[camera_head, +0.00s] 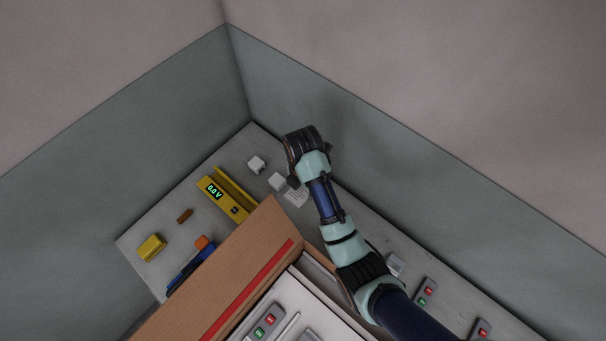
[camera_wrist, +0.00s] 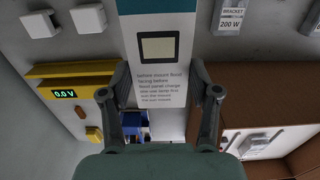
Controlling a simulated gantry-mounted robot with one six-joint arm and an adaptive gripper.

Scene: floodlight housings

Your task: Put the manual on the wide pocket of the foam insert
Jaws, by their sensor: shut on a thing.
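The manual (camera_wrist: 160,76) is a flat white booklet with a teal band, a dark square picture and lines of print. My gripper (camera_wrist: 160,88) is shut on it, one finger at each side edge. In the head view, a small printed white patch, apparently the manual (camera_head: 296,198), shows beside my gripper. The foam insert (camera_head: 290,301) appears as a pale panel inside the cardboard box, holding a grey unit with red and green buttons and a thin white rod. It shows partly in the wrist view (camera_wrist: 268,134). I cannot make out its wide pocket.
The cardboard box (camera_head: 225,270) has a red stripe and raised walls. A yellow meter (camera_head: 226,195) reading 0.0 V, two white blocks (camera_head: 257,164) (camera_head: 277,181), a yellow block (camera_head: 151,247) and blue-handled tool (camera_head: 190,268) lie left. Button units (camera_head: 425,291) stand right. Walls bound the back.

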